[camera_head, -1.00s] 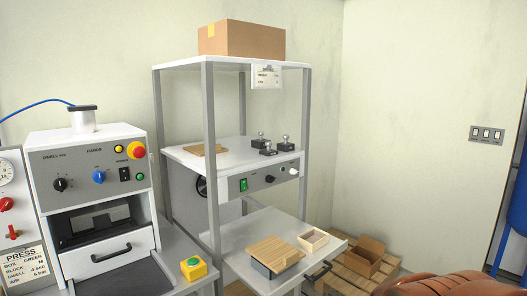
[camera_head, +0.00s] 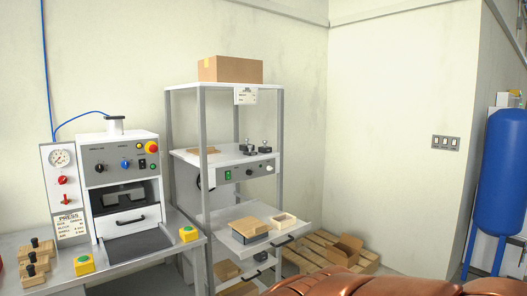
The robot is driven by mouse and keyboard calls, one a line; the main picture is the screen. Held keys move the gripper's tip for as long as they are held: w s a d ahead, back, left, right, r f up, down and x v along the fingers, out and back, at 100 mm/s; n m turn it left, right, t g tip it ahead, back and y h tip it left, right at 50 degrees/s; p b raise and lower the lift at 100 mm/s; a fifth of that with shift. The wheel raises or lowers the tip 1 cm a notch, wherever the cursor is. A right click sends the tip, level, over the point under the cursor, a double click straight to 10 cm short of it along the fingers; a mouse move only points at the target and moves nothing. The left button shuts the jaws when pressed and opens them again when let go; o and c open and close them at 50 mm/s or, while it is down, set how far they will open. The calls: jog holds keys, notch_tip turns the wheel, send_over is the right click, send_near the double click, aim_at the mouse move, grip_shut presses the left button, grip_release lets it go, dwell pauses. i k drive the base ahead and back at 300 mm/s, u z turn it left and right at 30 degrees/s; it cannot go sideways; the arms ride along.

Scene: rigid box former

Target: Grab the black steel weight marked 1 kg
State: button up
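Small black weights (camera_head: 265,149) with upright metal knobs stand close together on the white middle shelf (camera_head: 225,158) of a grey-framed rack. They are too small here for me to read any marking, so I cannot tell which one is 1 kg. My gripper is not in view. A copper-coloured part of my body fills the bottom right edge, well apart from the rack.
A wooden board (camera_head: 201,151) shares the shelf; a cardboard box (camera_head: 230,69) sits on top. Below, a pulled-out drawer holds a wood-topped box and a tray (camera_head: 284,220). A press (camera_head: 122,185) stands left, a pallet (camera_head: 312,250) and blue tank (camera_head: 499,175) right.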

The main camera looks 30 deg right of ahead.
aim_at(265, 149)
jog(key=z, duration=0.7)
jog(key=i, duration=0.7)
jog(key=z, duration=0.9)
jog(key=i, duration=0.9)
jog(key=u, duration=0.35)
jog(key=i, duration=0.75)
jog(key=u, duration=0.8)
